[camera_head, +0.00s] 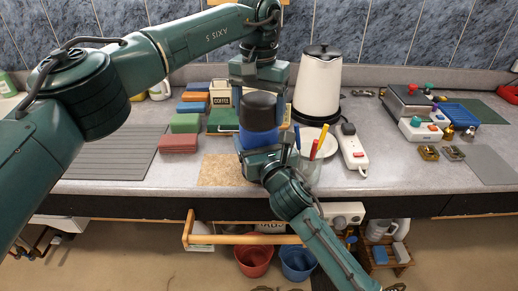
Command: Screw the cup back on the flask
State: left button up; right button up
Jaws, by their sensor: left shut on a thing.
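A flask with a blue body (259,138) is upright above the front of the worktop, near the middle of the head view. A dark cup (258,104) sits directly above the body, in line with it; I cannot tell whether its thread is engaged. My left gripper (258,88) comes down from above, with its fingers on either side of the dark cup, shut on it. My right gripper (264,152) comes up from below, with its fingers around the lower part of the blue body. The flask's base is hidden by the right gripper.
A white kettle (318,88), a glass with pens (309,165) and a power strip (352,149) stand close on the right. Colored blocks (179,143) and a grey ribbed mat (110,155) lie left.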

aim_at(259, 98)
pick_arm(q)
jog(key=o, duration=1.1)
jog(key=shift+r, duration=2.25)
jog(key=shift+c, duration=0.5)
